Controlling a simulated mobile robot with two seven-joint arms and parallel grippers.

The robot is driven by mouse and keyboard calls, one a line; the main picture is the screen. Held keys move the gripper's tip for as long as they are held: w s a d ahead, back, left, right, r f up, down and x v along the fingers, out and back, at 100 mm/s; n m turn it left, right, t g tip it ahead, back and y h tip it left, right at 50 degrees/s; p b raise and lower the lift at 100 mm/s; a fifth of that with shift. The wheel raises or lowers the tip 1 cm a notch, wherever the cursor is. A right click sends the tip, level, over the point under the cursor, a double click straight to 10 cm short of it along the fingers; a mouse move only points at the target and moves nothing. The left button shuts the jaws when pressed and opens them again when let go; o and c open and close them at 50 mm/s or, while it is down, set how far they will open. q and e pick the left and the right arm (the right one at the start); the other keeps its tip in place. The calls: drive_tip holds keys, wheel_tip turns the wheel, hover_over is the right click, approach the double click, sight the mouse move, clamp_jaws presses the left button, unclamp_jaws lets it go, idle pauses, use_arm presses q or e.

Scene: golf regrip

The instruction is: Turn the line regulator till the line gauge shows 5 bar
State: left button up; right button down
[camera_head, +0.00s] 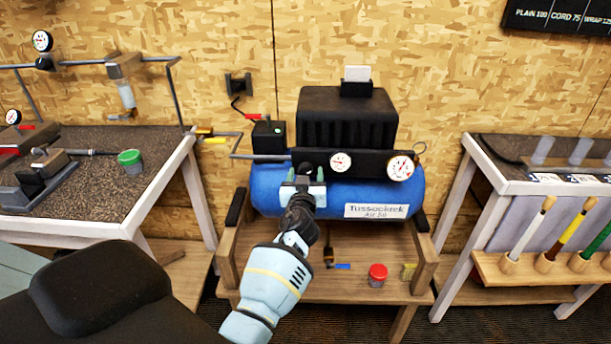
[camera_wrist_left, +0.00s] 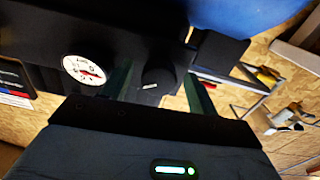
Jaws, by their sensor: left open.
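The blue compressor (camera_head: 268,190) stands on a wooden bench. Its black panel carries a smaller gauge (camera_head: 341,162) and a larger gauge (camera_head: 401,167). The gauge beside the regulator knob also shows in the left wrist view (camera_wrist_left: 84,69); its red needle is visible, its figures too small to read. The black regulator knob (camera_wrist_left: 156,78) has a white mark and sits between the fingers of my open left gripper (camera_wrist_left: 158,92); I cannot tell whether they touch it.
A workbench (camera_head: 90,228) with tools stands left, with a yellow-handled valve (camera_head: 214,140) on the pipe.

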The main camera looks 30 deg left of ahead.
use_arm(q)
drive_tip(key=shift+c, duration=0.5)
drive_tip(key=c, duration=0.9)
use_arm(e)
drive_tip(key=shift+a, duration=0.1)
use_arm(q)
drive_tip(key=shift+m, duration=0.3)
drive_tip(key=m, duration=1.6)
drive_tip(key=shift+a+r, duration=0.1)
drive_tip(key=shift+r, duration=0.1)
drive_tip(key=shift+m+g+p, duration=0.3)
use_arm(e)
drive_tip(key=shift+w+r, duration=0.35)
drive_tip(key=shift+r, duration=0.1)
use_arm(q)
drive_tip(key=shift+f+m, duration=0.1)
drive_tip(key=shift+m, duration=0.2)
